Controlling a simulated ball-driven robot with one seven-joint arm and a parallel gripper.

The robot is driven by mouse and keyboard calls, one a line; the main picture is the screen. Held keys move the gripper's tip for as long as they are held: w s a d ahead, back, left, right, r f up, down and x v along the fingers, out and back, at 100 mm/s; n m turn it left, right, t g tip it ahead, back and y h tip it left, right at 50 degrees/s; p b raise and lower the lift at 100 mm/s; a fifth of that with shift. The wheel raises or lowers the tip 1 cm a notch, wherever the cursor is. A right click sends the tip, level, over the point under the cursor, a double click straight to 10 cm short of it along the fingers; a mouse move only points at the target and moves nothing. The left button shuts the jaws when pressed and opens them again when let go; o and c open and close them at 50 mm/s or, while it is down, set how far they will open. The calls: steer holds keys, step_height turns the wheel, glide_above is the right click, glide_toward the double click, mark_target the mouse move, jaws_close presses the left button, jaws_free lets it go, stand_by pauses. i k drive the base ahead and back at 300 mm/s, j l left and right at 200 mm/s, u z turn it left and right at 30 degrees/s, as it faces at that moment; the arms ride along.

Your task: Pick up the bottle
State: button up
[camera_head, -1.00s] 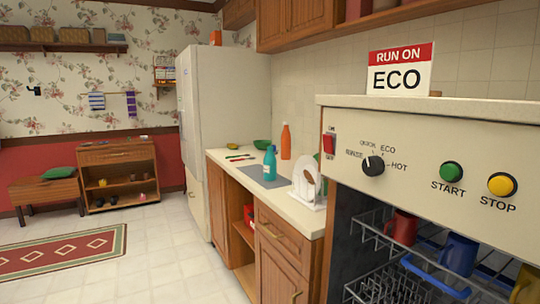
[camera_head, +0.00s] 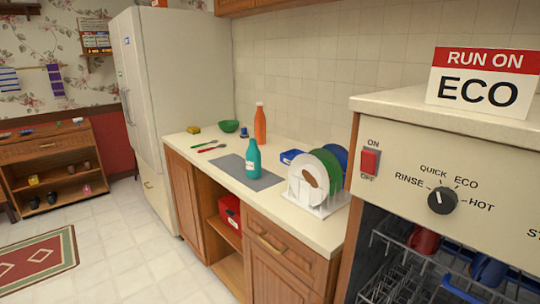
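Two bottles stand upright on the cream counter (camera_head: 178,139). The frames do not show which of the two the task means. My gripper is not in view.
A dish rack (camera_head: 318,207) with plates stands right of the teal bottle. A green bowl (camera_head: 229,126) and utensils (camera_head: 212,148) lie left. The dishwasher (camera_head: 400,108) is open at right, with mugs inside.

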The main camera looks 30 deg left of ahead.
mark_target(253, 155)
steer(key=i+j+z, duration=0.1)
steer(key=j+z, duration=0.2)
steer(key=j, duration=0.65)
steer(key=j+z, duration=0.35)
steer(key=j, duration=0.55)
steer(key=k+j+z, duration=0.1)
steer(key=j+z, duration=0.2)
steer(key=j, duration=0.65)
